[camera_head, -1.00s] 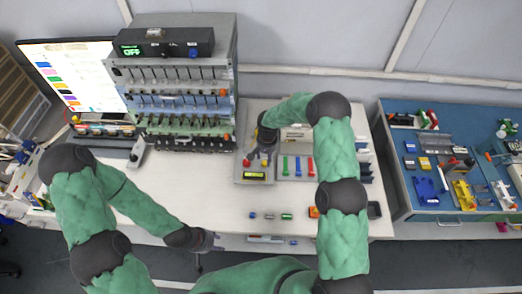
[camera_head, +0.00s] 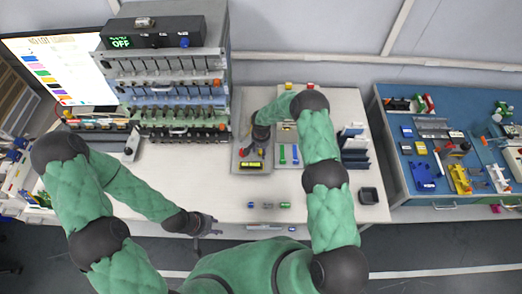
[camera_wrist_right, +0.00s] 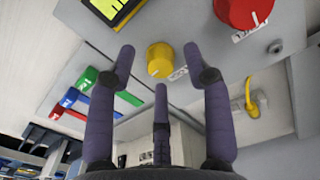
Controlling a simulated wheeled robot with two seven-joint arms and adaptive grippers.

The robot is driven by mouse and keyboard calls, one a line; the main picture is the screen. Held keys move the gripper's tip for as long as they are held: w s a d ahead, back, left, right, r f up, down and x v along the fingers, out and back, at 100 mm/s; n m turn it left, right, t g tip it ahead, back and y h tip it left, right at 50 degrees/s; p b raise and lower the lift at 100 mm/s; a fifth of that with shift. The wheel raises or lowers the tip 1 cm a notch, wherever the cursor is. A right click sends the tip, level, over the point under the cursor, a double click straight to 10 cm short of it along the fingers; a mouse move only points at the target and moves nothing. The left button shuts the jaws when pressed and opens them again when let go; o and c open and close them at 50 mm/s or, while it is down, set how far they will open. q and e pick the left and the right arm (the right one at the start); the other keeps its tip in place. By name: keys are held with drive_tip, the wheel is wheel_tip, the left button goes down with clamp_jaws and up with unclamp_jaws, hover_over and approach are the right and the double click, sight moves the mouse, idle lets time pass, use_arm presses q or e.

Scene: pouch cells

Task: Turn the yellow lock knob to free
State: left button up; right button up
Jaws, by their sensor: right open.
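The yellow lock knob (camera_wrist_right: 160,60) sits on a grey panel, upper middle in the right wrist view. My right gripper (camera_wrist_right: 160,72) is open, with its fingers spread around the knob's area; I see no clear contact. In the head view my right gripper (camera_head: 245,148) is over the grey device (camera_head: 250,168) with the yellow display (camera_head: 251,165); the yellow knob cannot be made out there. My left gripper (camera_head: 208,224) hangs empty by the table's front edge; its finger opening is too small to judge.
A red knob (camera_wrist_right: 242,10) is close beside the yellow one. A cell rack (camera_head: 165,85) stands at the left. Small cells (camera_head: 267,205) lie near the front edge. The white table's left middle is clear.

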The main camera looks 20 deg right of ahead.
drive_tip(key=shift+f, duration=0.5)
clamp_jaws()
